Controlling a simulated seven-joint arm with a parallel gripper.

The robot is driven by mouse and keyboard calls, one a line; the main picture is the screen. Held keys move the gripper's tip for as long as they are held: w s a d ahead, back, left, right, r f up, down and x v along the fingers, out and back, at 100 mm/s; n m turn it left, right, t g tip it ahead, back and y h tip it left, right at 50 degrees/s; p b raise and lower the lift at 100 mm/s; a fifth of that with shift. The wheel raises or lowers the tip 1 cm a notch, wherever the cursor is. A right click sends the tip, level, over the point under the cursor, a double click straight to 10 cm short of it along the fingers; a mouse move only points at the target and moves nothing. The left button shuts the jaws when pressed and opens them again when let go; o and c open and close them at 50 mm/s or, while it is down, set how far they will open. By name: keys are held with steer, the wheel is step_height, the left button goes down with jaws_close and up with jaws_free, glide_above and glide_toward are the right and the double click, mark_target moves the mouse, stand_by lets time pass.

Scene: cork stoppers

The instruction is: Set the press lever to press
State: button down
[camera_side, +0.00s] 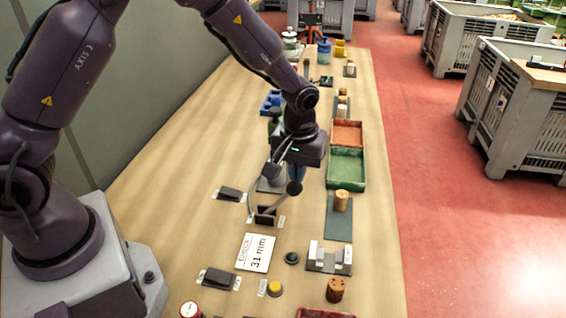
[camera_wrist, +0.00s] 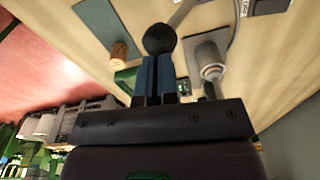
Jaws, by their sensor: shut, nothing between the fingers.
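The press lever has a black ball knob (camera_side: 294,187) on a thin rod that rises from a small dark base (camera_side: 265,215). The rod leans to the right in the side view. White labels stand on both sides of the base, too small to read. My gripper (camera_side: 297,175) points down, right at the knob. In the wrist view the blue fingers of my gripper (camera_wrist: 156,62) are together, and the knob (camera_wrist: 159,38) shows just beyond their tips. I cannot tell whether they touch it. Nothing is between the fingers.
A white card (camera_side: 256,253) reading 31 mm lies in front of the lever. A green tray (camera_side: 346,182) and a cork on a dark plate (camera_side: 339,226) are to the right. The left part of the table is clear.

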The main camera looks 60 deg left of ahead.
stand_by(0.4)
step_height(320, 180, up, 14)
steer(key=a, duration=0.1)
steer(key=s+a+r+m+t, duration=0.1)
steer(key=s+r+m+t, duration=0.1)
steer(key=s, duration=0.9)
steer(key=s+a+r+m+t, duration=0.1)
steer(key=s+r+m+t, duration=0.2)
steer(key=s, duration=0.8)
step_height(320, 180, up, 4)
steer(key=shift+s+f+m+h, duration=0.15)
steer(key=shift+m+h, duration=0.25)
steer(key=shift+m, duration=0.8)
